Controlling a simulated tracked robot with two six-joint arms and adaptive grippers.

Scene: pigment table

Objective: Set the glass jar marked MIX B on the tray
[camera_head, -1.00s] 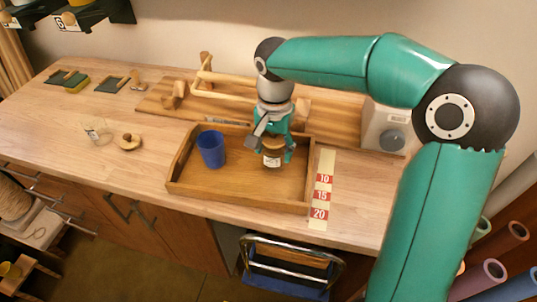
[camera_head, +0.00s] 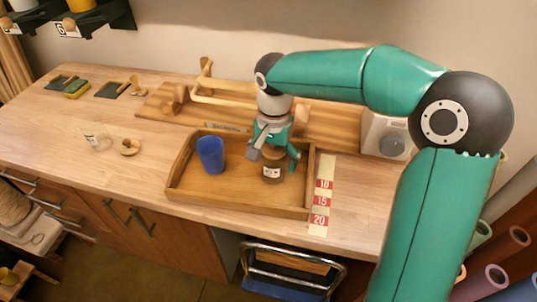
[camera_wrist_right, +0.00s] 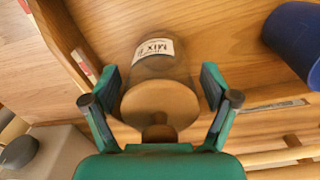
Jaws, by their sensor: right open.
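A brown-tinted glass jar (camera_head: 272,172) with a white label stands upright on the wooden tray (camera_head: 240,205), in its right part. In the right wrist view the jar (camera_wrist_right: 162,70) shows its label reading Mix, the letter after it unclear, and a round wooden lid with a knob. My right gripper (camera_head: 275,158) is just above and around the jar's top. Its fingers are open, one on each side of the lid, with gaps showing in the wrist view (camera_wrist_right: 160,88). My left gripper is not in view.
A blue cup (camera_head: 210,154) stands on the tray left of the jar. A clear glass jar (camera_head: 98,138) and a wooden lid (camera_head: 130,147) are on the counter at left. A numbered strip (camera_head: 321,200) lies right of the tray. A wooden frame (camera_head: 225,100) and a beige device (camera_head: 385,135) stand behind.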

